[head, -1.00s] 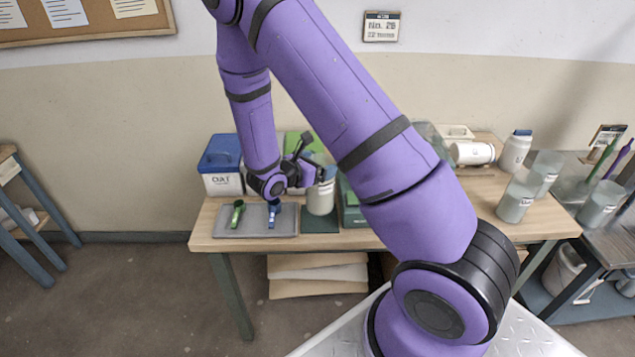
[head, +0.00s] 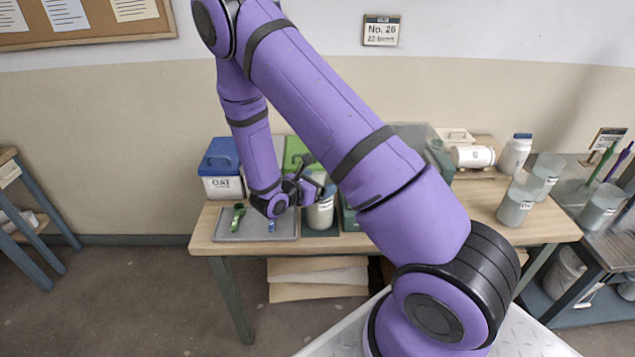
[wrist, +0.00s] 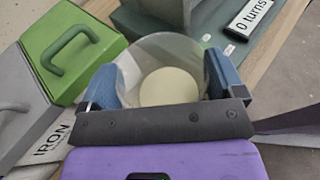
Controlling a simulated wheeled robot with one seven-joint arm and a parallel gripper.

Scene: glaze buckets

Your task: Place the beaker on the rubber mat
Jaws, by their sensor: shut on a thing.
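The beaker (head: 320,214) is clear glass with pale contents and stands upright. My gripper (head: 316,190) is shut on it near its upper part. In the wrist view the blue finger pads of my gripper (wrist: 172,76) press on both sides of the beaker (wrist: 168,86), and I look down into it. The dark green rubber mat (head: 319,234) lies on the table at the front edge, directly under the beaker, which hides most of it. I cannot tell whether the beaker's base touches the mat.
A grey tray (head: 252,232) with a green-handled tool (head: 238,217) lies left of the mat. A blue-lidded bin (head: 220,170) and a green-lidded box (wrist: 70,50) stand behind. A grey-green box (head: 350,217) is close on the right. Other beakers (head: 516,204) stand far right.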

